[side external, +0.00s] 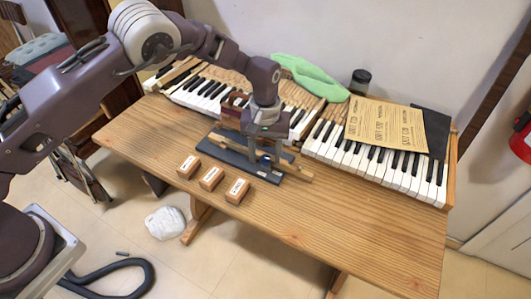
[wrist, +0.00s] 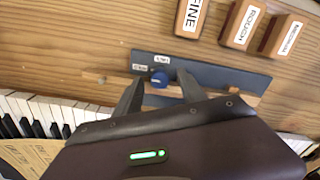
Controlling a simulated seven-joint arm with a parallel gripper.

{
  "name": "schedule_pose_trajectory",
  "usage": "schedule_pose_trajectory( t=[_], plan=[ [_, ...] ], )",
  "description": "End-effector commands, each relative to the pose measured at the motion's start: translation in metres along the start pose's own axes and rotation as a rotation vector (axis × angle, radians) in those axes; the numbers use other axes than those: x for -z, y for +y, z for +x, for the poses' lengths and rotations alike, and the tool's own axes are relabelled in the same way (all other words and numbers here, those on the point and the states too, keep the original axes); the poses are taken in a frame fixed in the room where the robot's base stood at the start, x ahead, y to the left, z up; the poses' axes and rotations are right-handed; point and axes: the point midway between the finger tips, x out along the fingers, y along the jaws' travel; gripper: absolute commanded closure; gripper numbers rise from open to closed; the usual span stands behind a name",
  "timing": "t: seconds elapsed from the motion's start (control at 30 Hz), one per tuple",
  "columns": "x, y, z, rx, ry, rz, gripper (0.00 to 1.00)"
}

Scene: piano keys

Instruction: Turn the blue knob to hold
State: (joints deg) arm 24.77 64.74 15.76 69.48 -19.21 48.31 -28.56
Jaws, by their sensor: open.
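The blue knob (wrist: 159,80) sits on a dark blue-grey base plate (wrist: 215,70) with small white labels (wrist: 162,59) near it, too small to read with certainty. In the side external view the knob (side external: 265,159) shows just below my gripper (side external: 268,158). In the wrist view my gripper (wrist: 160,92) is open, its two dark fingers apart on either side of the knob. I cannot tell whether either finger touches it. The base plate (side external: 225,157) lies on the wooden table with a light wooden bar across it.
Three wooden blocks with white labels (side external: 188,167) (side external: 211,178) (side external: 237,191) stand in front of the plate. Piano keys (side external: 375,165) run along behind. A green cloth-like item (side external: 310,78), papers (side external: 385,125) and a dark jar (side external: 360,80) lie farther back. The table's front right (side external: 350,225) is clear.

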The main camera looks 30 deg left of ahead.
Motion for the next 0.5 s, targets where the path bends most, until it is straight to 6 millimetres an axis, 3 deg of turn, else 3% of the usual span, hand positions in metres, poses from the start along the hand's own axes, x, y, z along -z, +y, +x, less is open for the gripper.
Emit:
schedule_pose_trajectory(
  t=[0.3,0.5],
  plan=[
    [0.001,0.001,-0.060,-0.003,0.003,0.001,0.53],
    [0.000,0.000,-0.069,0.000,0.001,0.000,0.53]
  ],
)
